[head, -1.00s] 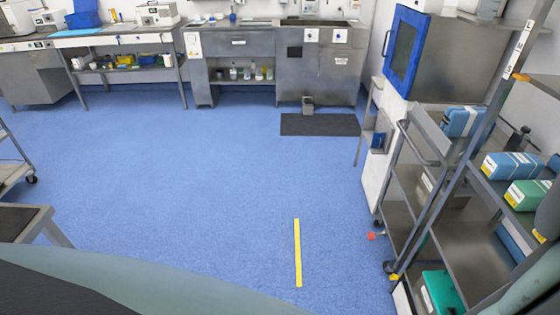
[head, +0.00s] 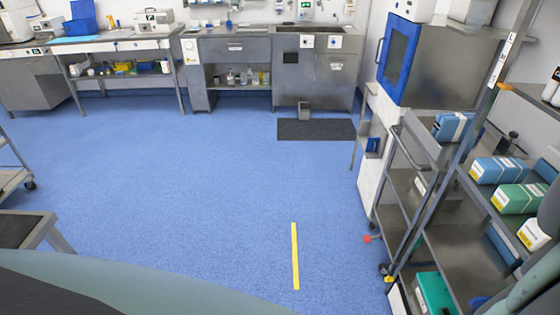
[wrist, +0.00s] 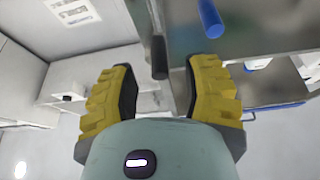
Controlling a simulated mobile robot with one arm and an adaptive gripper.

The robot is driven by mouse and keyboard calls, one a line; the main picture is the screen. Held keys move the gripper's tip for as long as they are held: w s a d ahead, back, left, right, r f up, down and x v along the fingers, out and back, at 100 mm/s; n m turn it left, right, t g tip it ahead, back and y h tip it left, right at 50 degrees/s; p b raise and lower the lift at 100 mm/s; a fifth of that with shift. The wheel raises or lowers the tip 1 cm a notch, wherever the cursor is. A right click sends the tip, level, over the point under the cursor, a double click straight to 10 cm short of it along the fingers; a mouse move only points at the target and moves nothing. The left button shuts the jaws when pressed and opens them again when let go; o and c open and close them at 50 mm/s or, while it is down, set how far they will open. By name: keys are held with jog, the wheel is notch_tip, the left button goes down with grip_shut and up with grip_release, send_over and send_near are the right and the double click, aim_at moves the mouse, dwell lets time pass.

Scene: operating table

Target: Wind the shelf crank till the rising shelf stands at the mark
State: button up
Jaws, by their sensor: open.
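A post at the right of the head view carries letter labels, with L uppermost (head: 510,38). An orange pointer (head: 505,87) on the front edge of a grey shelf (head: 528,98) stands close to the lowest label. A black knob (head: 513,135) shows behind the post; I cannot tell whether it belongs to the crank. In the wrist view my gripper (wrist: 162,68) is open, its yellow fingers apart. A dark cylindrical handle (wrist: 159,57) shows between and beyond the fingertips; contact cannot be told. A blue cylinder (wrist: 210,18) is above the right finger. The gripper is outside the head view.
Blue and green packs (head: 500,170) lie on the rack's middle shelf. A red knob (head: 366,239) sticks out low beside the grey cart (head: 403,185). A blue-framed cabinet (head: 398,60) stands behind. The blue floor with its yellow strip (head: 295,255) is open to the left.

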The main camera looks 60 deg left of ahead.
jog(key=shift+p+x, duration=0.45)
jog(key=shift+x, duration=1.2)
jog(key=shift+d, duration=0.1)
jog(key=shift+c, duration=0.3)
grip_shut()
